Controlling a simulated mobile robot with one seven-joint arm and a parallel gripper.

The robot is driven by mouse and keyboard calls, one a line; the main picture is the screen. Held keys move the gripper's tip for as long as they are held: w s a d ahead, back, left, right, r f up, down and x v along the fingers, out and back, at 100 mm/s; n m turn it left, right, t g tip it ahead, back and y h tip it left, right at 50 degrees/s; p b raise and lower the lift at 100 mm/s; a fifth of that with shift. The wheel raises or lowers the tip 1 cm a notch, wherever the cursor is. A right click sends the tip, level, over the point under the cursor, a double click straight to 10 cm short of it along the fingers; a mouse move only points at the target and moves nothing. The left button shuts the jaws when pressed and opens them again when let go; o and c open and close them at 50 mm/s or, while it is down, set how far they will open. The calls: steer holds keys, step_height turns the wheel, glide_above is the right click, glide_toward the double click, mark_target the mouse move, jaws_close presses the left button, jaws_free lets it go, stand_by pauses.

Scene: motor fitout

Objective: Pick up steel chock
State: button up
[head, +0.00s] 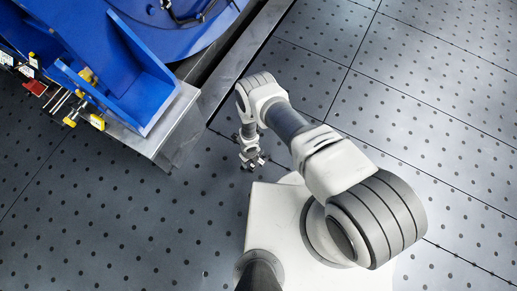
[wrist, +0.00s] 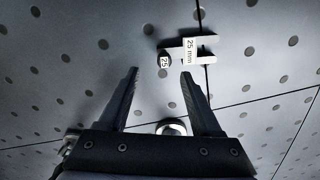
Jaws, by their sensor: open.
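My gripper (wrist: 160,74) is open, its two dark fingers apart with nothing held between them. In the wrist view, a small pale metal piece (wrist: 205,52) with white labels reading "25" and "25 mm" lies on the dotted floor, just beyond the fingertips and towards the right finger. It looks like the steel chock, but the labels do not name it. In the head view my gripper (head: 252,160) hangs low over the floor, and I cannot make out the piece there.
A round metal part (wrist: 172,127) shows low between the fingers, partly hidden by the gripper body. A blue machine frame (head: 110,65) on a steel base (head: 170,125) stands at upper left. Yellow and red items (head: 75,100) sit by it. The floor (head: 120,230) is open at lower left.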

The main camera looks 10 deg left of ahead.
steer(key=f+b, duration=0.1)
steer(key=f, duration=0.1)
steer(key=f+b, duration=0.1)
steer(key=d+f+b, duration=0.1)
steer(key=f, duration=0.1)
steer(key=shift+w+f+b, duration=0.15)
steer(key=shift+f+b, duration=0.15)
steer(key=shift+f, duration=0.05)
steer(key=shift+a+f+b, duration=0.1)
steer(key=shift+f+b, duration=0.35)
steer(key=shift+f, duration=0.25)
steer(key=shift+c, duration=0.3)
jaws_close()
steer(key=shift+w+r, duration=0.1)
stand_by(0.4)
